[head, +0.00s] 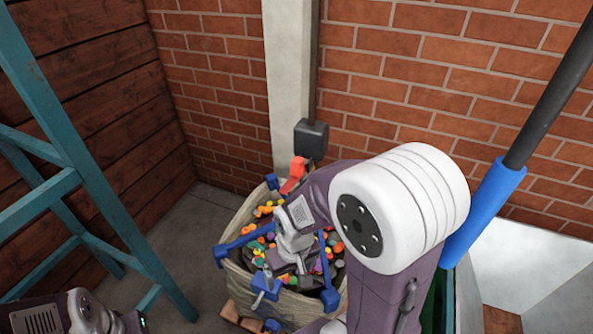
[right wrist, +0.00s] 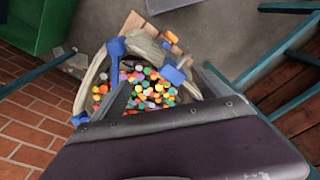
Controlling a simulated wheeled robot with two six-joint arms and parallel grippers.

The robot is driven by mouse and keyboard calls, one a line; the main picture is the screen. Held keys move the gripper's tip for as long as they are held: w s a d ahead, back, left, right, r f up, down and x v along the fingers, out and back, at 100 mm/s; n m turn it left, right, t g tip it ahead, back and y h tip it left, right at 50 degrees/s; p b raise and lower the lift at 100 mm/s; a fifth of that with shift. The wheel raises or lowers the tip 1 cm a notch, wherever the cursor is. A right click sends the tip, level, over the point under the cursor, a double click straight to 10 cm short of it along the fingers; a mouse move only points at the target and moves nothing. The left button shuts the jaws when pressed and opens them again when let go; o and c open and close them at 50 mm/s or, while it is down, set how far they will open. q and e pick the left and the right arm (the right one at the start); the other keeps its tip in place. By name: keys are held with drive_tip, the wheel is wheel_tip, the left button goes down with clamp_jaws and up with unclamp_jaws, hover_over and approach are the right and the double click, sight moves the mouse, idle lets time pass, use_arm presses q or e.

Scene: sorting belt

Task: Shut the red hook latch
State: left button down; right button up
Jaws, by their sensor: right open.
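A red-orange piece (head: 294,175), which may be the hook latch, shows at the back rim of a round bin (head: 238,278), just below a black box on a pale post. My right arm partly covers the area beside it, and I cannot tell how the piece is set. My right gripper (head: 288,262) points down over the bin's colourful contents, in front of the red piece and apart from it. In the right wrist view its two dark fingers (right wrist: 166,92) are spread and empty, above the bin (right wrist: 92,82). The red piece cannot be made out there. My left gripper is not in view.
Blue clamp-like parts (head: 240,245) sit around the bin rim. A black box (head: 311,138) is on the post (head: 289,75). A teal ladder-like frame (head: 105,190) stands left; a blue-and-black pole (head: 487,212) leans right. Grey floor lies open left of the bin.

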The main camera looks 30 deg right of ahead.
drive_tip(key=c, duration=0.5)
drive_tip(key=shift+s+m+g, duration=0.4)
drive_tip(key=shift+s+m, duration=0.1)
drive_tip(key=shift+s, duration=0.3)
drive_tip(key=c, duration=0.5)
drive_tip(key=w+r, duration=0.1)
drive_tip(key=w+r+m, duration=0.1)
drive_tip(key=r, duration=0.1)
drive_tip(key=w+r+m, duration=0.1)
drive_tip(key=r, duration=0.1)
drive_tip(key=shift+w+a+g+p, duration=0.25)
drive_tip(key=shift+w+g+p, duration=0.1)
drive_tip(key=shift+g, duration=0.05)
clamp_jaws()
drive_tip(key=w+d+r+m+p, duration=0.1)
drive_tip(key=w+r+m+p, duration=0.1)
drive_tip(key=w+r+p, duration=0.35)
drive_tip(key=w+d+r+m+p, duration=0.1)
drive_tip(key=w+r+m+p, duration=0.15)
drive_tip(key=r, duration=0.55)
drive_tip(key=w+d+r+m+g+y+p, duration=0.1)
drive_tip(key=w+d+r+m+p, duration=0.1)
drive_tip(key=w+d+r+p, duration=0.7)
wheel_tip(320, 180, up, 3)
drive_tip(key=d+p, duration=0.1)
drive_tip(key=p, duration=0.4)
drive_tip(key=shift+f+m+y, duration=0.15)
drive_tip(key=shift+m+y, duration=0.15)
drive_tip(key=shift+m, duration=0.05)
